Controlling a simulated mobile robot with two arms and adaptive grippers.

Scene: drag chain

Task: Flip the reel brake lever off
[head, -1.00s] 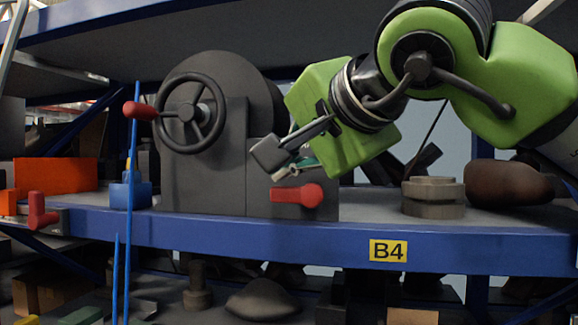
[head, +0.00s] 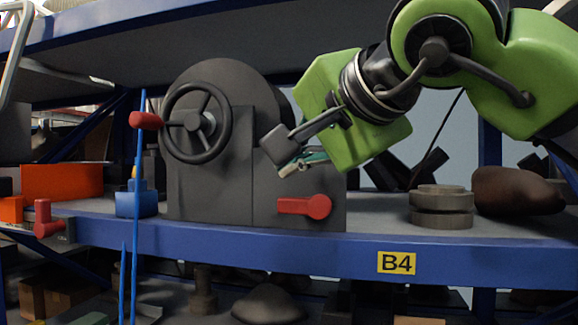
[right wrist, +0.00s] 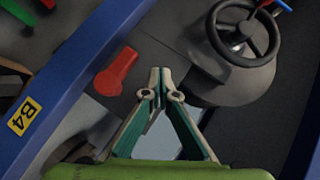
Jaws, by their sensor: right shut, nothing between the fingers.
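The red brake lever (head: 306,206) is on the front of the dark grey reel housing (head: 210,185), low on its right part. Its round hub is at the right and its arm points left, about level. It also shows in the right wrist view (right wrist: 117,72), to the left of the fingertips. My right gripper (head: 279,163) is just above the lever in the head view, apart from it. In the right wrist view its fingertips (right wrist: 160,72) meet, with nothing between them. My left gripper is in neither view.
A black handwheel (head: 196,123) with a red knob sits on the housing's left. A blue cable (head: 135,220) hangs in front of the shelf. The blue shelf edge (head: 300,243) with the B4 label (head: 397,262) runs below. Grey discs (head: 441,207) stand at the right.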

